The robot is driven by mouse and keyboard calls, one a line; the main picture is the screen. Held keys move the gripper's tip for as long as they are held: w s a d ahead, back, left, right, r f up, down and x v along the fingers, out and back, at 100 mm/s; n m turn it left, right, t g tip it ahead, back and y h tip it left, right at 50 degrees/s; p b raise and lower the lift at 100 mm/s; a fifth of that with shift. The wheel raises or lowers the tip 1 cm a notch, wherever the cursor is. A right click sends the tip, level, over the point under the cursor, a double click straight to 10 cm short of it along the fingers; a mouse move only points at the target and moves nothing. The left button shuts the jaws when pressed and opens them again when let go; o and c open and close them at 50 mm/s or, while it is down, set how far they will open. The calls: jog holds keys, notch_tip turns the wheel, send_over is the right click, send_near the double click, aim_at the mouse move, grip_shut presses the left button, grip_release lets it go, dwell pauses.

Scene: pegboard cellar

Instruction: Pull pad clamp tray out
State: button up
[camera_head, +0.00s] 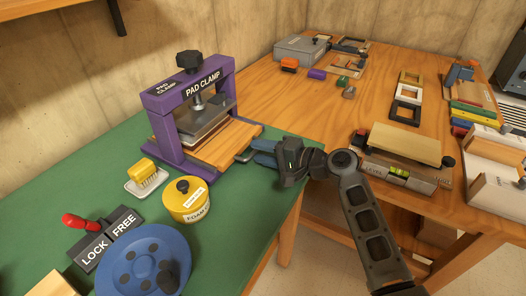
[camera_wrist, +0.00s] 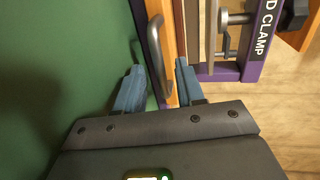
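The pad clamp (camera_head: 163,100) is a purple frame with a black screw knob on top, standing on the green bench top. Its wooden tray (camera_head: 228,143) sticks out of the frame's right side. A dark grey bar handle (camera_wrist: 155,45) is on the tray's front edge. My gripper (camera_head: 264,152) is at this handle end. In the wrist view its two blue fingers (camera_wrist: 160,85) are spread apart, with the handle and tray edge between them. I cannot tell whether either finger touches the handle. The fingers partly hide the handle in the head view.
A red lever (camera_head: 80,221) stands by LOCK and FREE plates (camera_head: 122,222). A yellow tin (camera_head: 188,203), a yellow brush (camera_head: 146,172) and a blue disc (camera_head: 142,262) are on the green top. A wooden bench (camera_head: 315,115) with blocks and frames stands to the right.

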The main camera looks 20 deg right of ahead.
jog(key=shift+c, duration=0.5)
grip_shut()
